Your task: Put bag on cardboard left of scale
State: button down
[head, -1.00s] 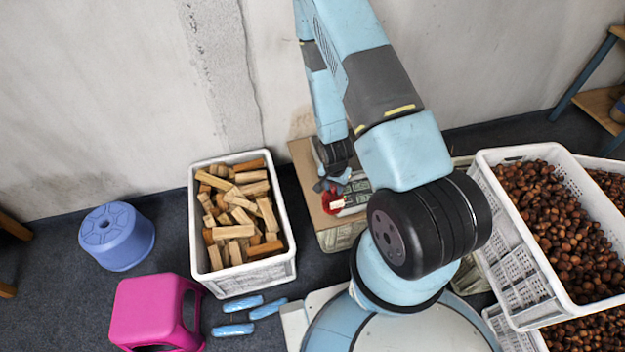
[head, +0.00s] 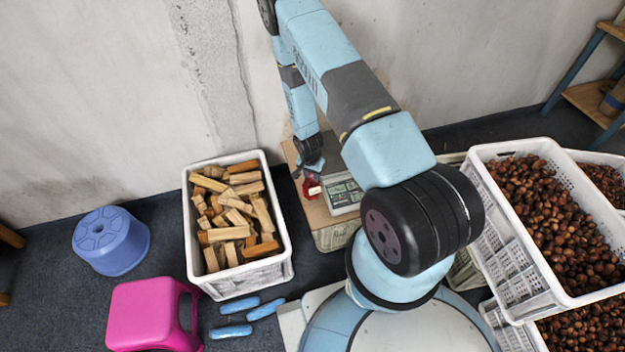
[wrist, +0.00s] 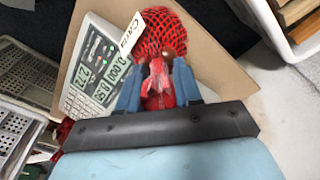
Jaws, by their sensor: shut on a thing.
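My gripper (wrist: 157,78) is shut on the gathered neck of a red net bag (wrist: 168,35) holding brown chestnuts. A white name tag (wrist: 132,34) hangs at the bag's side. In the head view the bag (head: 311,189) is small and partly hidden under my gripper (head: 312,176), just left of the scale (head: 343,194). The bag is over the cardboard (head: 318,213); I cannot tell whether it touches it. In the wrist view the scale (wrist: 73,101), with lit digits, lies left of the bag, and bare cardboard (wrist: 218,72) shows to the right.
A white crate of firewood (head: 289,262) stands left of the cardboard. Crates of chestnuts (head: 517,292) stand at the right. A blue stool (head: 112,240), a pink stool (head: 150,312) and blue rolls (head: 240,306) are on the floor at left. The wall is close behind.

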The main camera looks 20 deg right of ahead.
jog(key=shift+w+f, duration=0.2)
jog(key=shift+f, duration=1.6)
jog(key=c, duration=0.8)
grip_release()
jog(key=shift+o, duration=0.2)
jog(key=r, duration=0.8)
jog(key=s+a+r, duration=0.1)
jog(key=r, duration=0.3)
